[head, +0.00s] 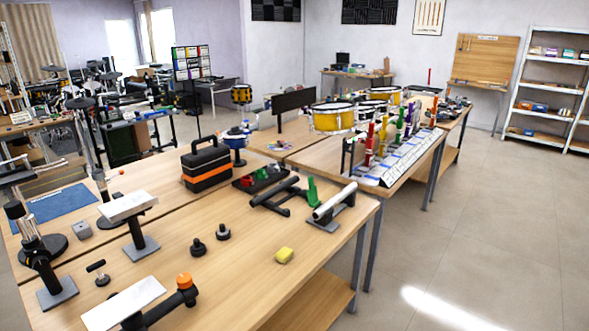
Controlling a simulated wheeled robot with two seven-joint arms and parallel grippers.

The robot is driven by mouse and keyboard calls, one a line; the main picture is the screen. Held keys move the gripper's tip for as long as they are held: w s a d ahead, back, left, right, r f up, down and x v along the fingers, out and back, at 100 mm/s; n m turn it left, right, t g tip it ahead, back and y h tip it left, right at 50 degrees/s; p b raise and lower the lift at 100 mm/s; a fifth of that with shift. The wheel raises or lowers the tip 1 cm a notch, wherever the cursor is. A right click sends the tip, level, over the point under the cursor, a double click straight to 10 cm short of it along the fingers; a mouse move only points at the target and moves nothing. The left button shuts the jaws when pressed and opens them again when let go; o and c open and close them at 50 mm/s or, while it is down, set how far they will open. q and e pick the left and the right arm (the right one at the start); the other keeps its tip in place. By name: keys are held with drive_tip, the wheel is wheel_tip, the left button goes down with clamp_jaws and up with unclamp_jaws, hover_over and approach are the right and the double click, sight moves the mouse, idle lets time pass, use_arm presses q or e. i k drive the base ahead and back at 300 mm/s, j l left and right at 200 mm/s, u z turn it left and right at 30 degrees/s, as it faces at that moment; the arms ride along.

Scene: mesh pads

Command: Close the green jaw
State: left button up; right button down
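A green upright piece (313,191), which looks like the green jaw, stands on the wooden table at the right end of a black bar-shaped device (272,194). It leans slightly, and a gap seems to show between it and the black bar; I cannot tell how the two join. A smaller green part (262,174) sits beside red parts in a black tray (244,184) just behind. Neither of my grippers is in view.
A silver cylinder on a black stand (334,202) is close right of the green piece. A black and orange toolbox (206,165) stands behind left.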

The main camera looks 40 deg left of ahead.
sight(312, 194)
drive_tip(key=i+u, duration=0.15)
drive_tip(key=i, duration=0.95)
drive_tip(key=i+u, duration=0.15)
drive_tip(key=i, duration=0.9)
drive_tip(key=i+u, duration=0.3)
drive_tip(key=u, duration=0.2)
drive_tip(key=i+u, duration=0.25)
drive_tip(key=u, duration=0.25)
drive_tip(key=i+l+u, duration=0.25)
drive_tip(key=u, duration=0.25)
drive_tip(key=i+l+u, duration=0.2)
drive_tip(key=u, duration=0.3)
